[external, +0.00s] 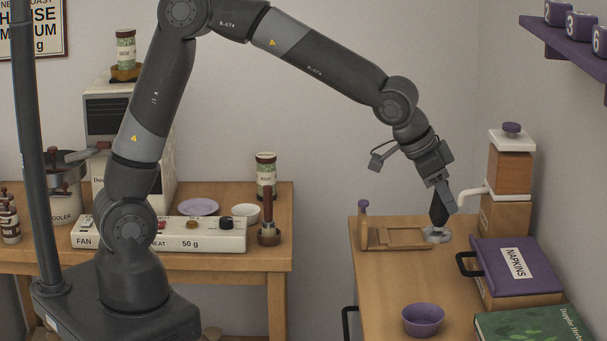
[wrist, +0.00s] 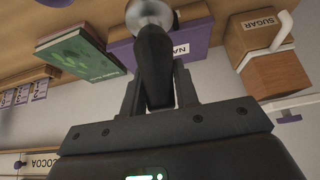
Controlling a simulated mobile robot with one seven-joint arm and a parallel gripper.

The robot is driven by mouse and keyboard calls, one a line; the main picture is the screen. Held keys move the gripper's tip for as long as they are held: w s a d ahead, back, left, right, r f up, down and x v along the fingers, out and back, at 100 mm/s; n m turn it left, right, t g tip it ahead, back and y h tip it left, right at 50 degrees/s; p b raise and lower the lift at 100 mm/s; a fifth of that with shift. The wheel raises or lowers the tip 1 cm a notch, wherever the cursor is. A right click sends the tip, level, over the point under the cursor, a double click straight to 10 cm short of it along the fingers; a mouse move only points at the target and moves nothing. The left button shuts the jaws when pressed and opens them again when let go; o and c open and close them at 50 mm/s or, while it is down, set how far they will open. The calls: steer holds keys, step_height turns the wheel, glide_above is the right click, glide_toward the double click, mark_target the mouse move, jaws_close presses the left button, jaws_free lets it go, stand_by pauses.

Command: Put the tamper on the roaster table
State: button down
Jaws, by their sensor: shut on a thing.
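The tamper has a black handle (external: 439,212) and a round silver base (external: 437,235). My gripper (external: 442,190) points down over the right counter (external: 390,290) and is shut on the tamper's handle. In the wrist view the tamper (wrist: 154,62) stands out between the fingers, its silver base away from me. The base is at or just above the counter top; I cannot tell if it touches. The roaster table (external: 278,263) is the wooden table at left, apart from the counter.
The roaster table holds a control box (external: 195,243), a white bowl (external: 246,212), a purple plate (external: 198,206), a jar (external: 266,175) and a brown-handled tool (external: 268,215). Beside the tamper are a wooden stand (external: 395,237), a napkin box (external: 515,268) and a grinder (external: 510,165). A purple bowl (external: 423,320) stands in front.

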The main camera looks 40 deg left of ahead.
steer(key=r, duration=0.4)
steer(key=shift+w+a+r, duration=0.15)
steer(key=shift+w+a, duration=0.05)
steer(key=shift+w, duration=0.15)
steer(key=w+a+n+t+y, duration=0.1)
steer(key=w+a+n, duration=0.3)
steer(key=w+a, duration=1.4)
steer(key=w+a+n+y, duration=0.1)
steer(key=w+a, duration=0.3)
steer(key=a, duration=0.5)
steer(key=w+a+n+y, duration=0.15)
steer(key=w+a, duration=0.35)
steer(key=a, duration=0.5)
steer(key=w+a+n, duration=0.2)
steer(key=w+a, duration=0.2)
steer(key=a, duration=0.5)
steer(key=s+a+n+y, duration=0.2)
steer(key=s+a+n, duration=0.15)
steer(key=a, duration=1.95)
steer(key=s+a+n+y, duration=0.2)
steer(key=s+a, duration=0.3)
steer(key=a, duration=1.7)
steer(key=shift+h, duration=0.25)
steer(key=f, duration=3)
steer(key=shift+w+a, duration=0.15)
steer(key=shift+a, duration=0.2)
